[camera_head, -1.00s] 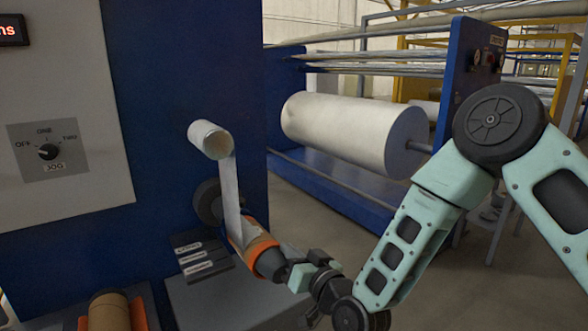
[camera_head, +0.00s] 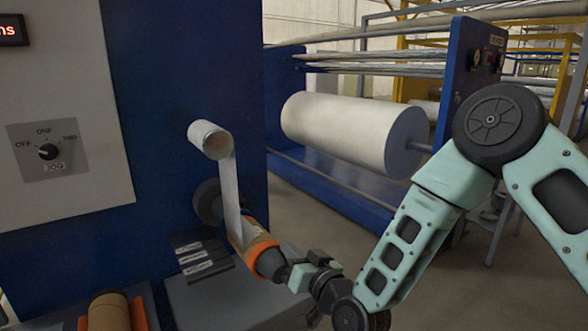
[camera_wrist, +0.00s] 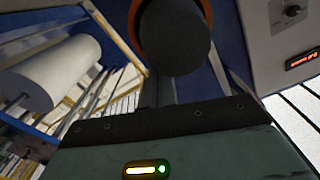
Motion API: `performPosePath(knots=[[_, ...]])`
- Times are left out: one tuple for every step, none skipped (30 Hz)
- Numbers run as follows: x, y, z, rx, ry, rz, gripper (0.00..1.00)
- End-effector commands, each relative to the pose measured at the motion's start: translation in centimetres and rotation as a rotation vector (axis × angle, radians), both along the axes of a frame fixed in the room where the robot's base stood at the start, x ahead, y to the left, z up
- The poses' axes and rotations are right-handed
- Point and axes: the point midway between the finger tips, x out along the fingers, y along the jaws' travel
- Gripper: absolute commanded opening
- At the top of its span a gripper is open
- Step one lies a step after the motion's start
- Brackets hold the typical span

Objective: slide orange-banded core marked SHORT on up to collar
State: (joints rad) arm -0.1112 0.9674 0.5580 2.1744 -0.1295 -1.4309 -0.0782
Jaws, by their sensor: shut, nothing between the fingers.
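A core with an orange band (camera_head: 256,247) sits on a dark shaft that sticks out from the blue machine. Its far end lies near a dark round collar (camera_head: 207,202); I cannot tell whether they touch. No SHORT marking is legible on it. A strip of film (camera_head: 230,195) hangs down to this core. The shaft's dark blunt end (camera_head: 270,264) shows in front of the orange band, and it fills the top of the wrist view (camera_wrist: 175,38). My gripper (camera_head: 290,273) is shut and empty, right beside the shaft's end. Its fingertips are hard to make out.
A white roller (camera_head: 210,139) feeds the film from above. Another brown core (camera_head: 109,312) lies in an orange-edged holder at the bottom left. Dark labelled plates (camera_head: 197,258) sit beside the shaft. A knob panel (camera_head: 48,151) is at left. A large white roll (camera_head: 350,132) stands behind.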

Motion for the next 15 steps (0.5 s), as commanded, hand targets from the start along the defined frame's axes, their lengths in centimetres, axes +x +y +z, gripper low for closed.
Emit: performPosePath(knots=[[0.00, 0.00, 0.00, 0.000, 0.000, 0.000, 0.00], [0.00, 0.00, 0.00, 0.000, 0.000, 0.000, 0.00], [0.00, 0.00, 0.00, 0.000, 0.000, 0.000, 0.00], [0.01, 0.01, 0.00, 0.000, 0.000, 0.000, 0.00], [0.02, 0.02, -0.01, 0.000, 0.000, 0.000, 0.00], [0.06, 0.03, -0.01, 0.000, 0.000, 0.000, 0.00], [0.09, 0.06, -0.01, 0.001, -0.001, 0.000, 0.00], [0.13, 0.09, -0.02, 0.001, -0.001, 0.000, 0.00], [0.21, 0.14, -0.02, 0.001, -0.001, 0.000, 0.00], [0.27, 0.17, -0.03, 0.001, -0.001, 0.000, 0.00], [0.35, 0.22, -0.03, 0.000, -0.001, 0.000, 0.00], [0.45, 0.29, -0.03, 0.000, -0.002, -0.001, 0.00], [0.53, 0.34, -0.03, 0.000, -0.002, -0.001, 0.00], [0.61, 0.40, -0.02, 0.000, -0.002, -0.001, 0.00], [0.73, 0.47, -0.01, 0.000, -0.002, -0.001, 0.00]])
